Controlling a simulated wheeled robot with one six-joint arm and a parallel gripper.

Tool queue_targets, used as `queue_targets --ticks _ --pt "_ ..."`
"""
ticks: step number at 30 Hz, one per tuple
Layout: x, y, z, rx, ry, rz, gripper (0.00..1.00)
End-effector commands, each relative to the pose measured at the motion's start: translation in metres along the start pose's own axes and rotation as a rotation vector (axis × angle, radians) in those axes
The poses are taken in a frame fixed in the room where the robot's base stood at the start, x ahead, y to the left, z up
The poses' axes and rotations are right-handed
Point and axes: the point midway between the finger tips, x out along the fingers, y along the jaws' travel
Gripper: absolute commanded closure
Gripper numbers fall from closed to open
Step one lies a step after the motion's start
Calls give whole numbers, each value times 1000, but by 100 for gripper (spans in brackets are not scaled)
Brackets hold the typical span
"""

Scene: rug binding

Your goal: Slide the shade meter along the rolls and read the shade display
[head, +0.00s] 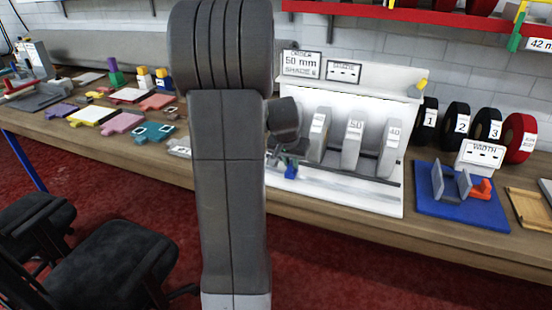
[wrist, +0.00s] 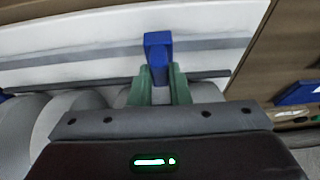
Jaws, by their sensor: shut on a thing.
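My gripper (head: 280,166) is at the left end of the white stand (head: 375,198), partly hidden by my arm. In the wrist view its green fingers (wrist: 160,90) are shut on a blue block, which I take as the shade meter (wrist: 158,52). The blue part also shows in the head view (head: 291,172), low over the stand's front. Three grey rolls, left (head: 319,135), middle (head: 352,143) and right (head: 390,150), stand upright in the stand with number labels; the middle one reads 50. The shade display (head: 344,72) on the back panel shows only dashes.
An order card (head: 300,65) reads 50 mm and a shade number. Coloured samples (head: 125,122) lie on the bench at left.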

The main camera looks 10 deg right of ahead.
Motion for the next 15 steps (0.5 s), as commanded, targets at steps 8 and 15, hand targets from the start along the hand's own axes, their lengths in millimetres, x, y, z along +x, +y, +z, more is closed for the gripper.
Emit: queue_targets --ticks 8,15 --pt "-1 84 0 9 1 3 100" --pt "-1 136 0 5 0 2 100"
